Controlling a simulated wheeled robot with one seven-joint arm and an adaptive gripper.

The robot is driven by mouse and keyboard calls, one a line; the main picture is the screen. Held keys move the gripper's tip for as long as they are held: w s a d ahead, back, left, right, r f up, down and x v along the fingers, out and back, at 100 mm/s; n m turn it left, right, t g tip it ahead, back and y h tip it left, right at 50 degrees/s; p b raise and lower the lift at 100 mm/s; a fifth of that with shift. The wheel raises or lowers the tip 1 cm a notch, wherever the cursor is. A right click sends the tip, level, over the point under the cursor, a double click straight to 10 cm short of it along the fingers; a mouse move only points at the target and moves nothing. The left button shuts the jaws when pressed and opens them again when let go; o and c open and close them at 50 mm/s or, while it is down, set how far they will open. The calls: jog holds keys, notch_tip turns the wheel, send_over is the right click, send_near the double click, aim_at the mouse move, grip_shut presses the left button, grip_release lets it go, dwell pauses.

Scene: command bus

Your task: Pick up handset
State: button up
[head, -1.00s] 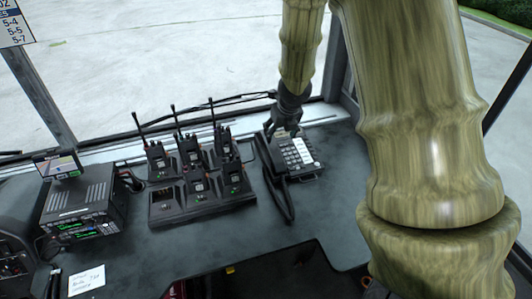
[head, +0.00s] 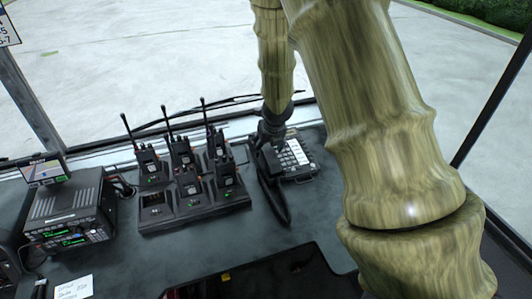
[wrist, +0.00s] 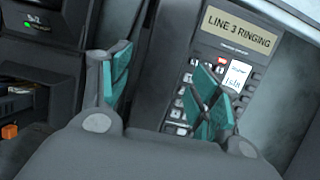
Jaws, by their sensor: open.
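The desk phone (head: 296,160) sits on the dark counter, with a keypad and, in the wrist view, a lit screen (wrist: 240,27) reading "LINE 3 RINGING". My gripper (head: 267,140) is over the handset end of the phone, pointing down. In the wrist view my gripper (wrist: 160,88) is open, with one teal-padded finger left of the handset and the other to its right, over the keypad. I cannot tell whether either finger touches it.
A charger tray (head: 195,212) with several radios (head: 184,152) stands close left of the phone, antennas upright. Further left are a radio unit (head: 68,205) with a small screen and a white note (head: 74,288). The windscreen is behind. The counter front has a cut-out.

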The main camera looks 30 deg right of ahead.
jog(key=shift+x, duration=1.15)
jog(key=shift+f, duration=0.25)
jog(key=c, duration=1.2)
